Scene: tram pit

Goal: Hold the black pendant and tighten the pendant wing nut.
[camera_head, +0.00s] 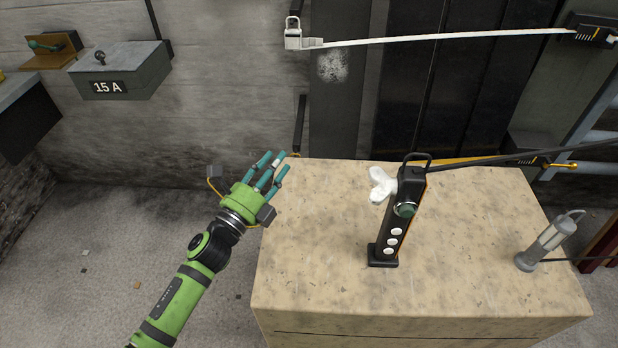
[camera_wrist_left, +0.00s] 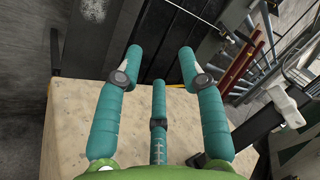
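The black pendant (camera_head: 387,232) stands upright on the stone-topped block, with white round buttons down its front and a green button near its top. The white pendant wing nut (camera_head: 381,186) sits at its upper left side. My left gripper (camera_head: 274,166) is open and empty over the block's left back edge, left of the pendant and apart from it. In the left wrist view its teal fingers (camera_wrist_left: 158,75) are spread with nothing between them. The wing nut (camera_wrist_left: 284,106) and part of the dark pendant (camera_wrist_left: 258,130) show at the right there. My right gripper is in neither view.
The block's top (camera_head: 320,275) is bare left of the pendant. A grey lamp-like cylinder (camera_head: 546,243) stands at its right, with a cable. A black cable (camera_head: 490,158) runs right from the pendant. A grey "15 A" box (camera_head: 125,75) is on the left wall.

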